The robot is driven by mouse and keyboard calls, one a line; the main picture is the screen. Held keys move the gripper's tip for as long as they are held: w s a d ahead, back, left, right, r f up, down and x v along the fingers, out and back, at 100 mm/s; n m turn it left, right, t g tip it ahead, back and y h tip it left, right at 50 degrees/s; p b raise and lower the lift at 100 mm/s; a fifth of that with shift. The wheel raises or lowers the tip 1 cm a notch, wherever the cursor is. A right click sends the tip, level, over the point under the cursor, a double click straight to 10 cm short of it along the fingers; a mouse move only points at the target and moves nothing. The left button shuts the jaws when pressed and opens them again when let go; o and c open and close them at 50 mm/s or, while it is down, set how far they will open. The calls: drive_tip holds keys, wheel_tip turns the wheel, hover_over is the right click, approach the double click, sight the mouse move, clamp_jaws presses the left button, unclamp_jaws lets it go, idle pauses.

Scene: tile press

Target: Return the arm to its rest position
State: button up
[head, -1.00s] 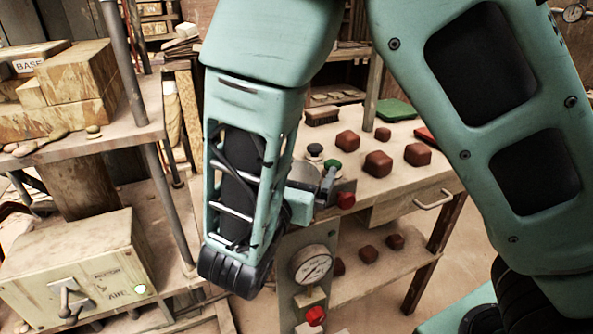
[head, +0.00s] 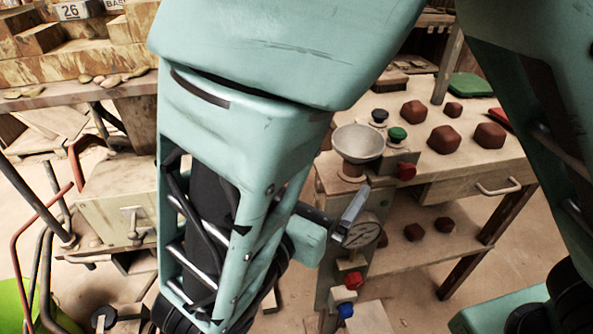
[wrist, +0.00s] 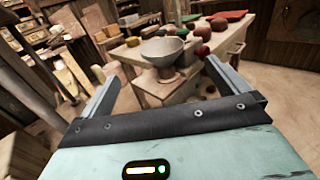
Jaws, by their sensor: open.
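My arm fills the upper middle of the head view, its forearm hanging down left of the workbench. My gripper (wrist: 155,90) shows in the wrist view with two grey fingers spread wide apart and nothing between them. In the head view one finger of my gripper (head: 352,208) shows beside the forearm, in front of the gauge; the rest is hidden. Beyond the fingers stands the bench with a grey metal bowl (head: 358,143) at its near corner. The bowl also shows in the wrist view (wrist: 163,50), apart from the fingers.
The workbench (head: 440,165) holds several dark red blocks (head: 445,138), a green knob (head: 397,133) and a red knob (head: 406,171). A pressure gauge (head: 362,235) is on its front. A shelf (head: 80,95) with wooden blocks stands left.

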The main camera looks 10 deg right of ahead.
drive_tip(key=s+d+r+m+g+y+p, duration=0.4)
drive_tip(key=s+d+m+g+p, duration=0.35)
drive_tip(key=m+g, duration=0.35)
drive_tip(key=s+a+r+m+g+y+p, duration=0.1)
drive_tip(key=s+a+r+m+y+p, duration=0.1)
drive_tip(key=m+y, duration=0.6)
drive_tip(key=shift+a+r+g+y+p, duration=0.4)
drive_tip(key=shift+a+r+y+p, duration=0.3)
drive_tip(key=shift+r+p, duration=0.5)
drive_tip(key=shift+c, duration=0.3)
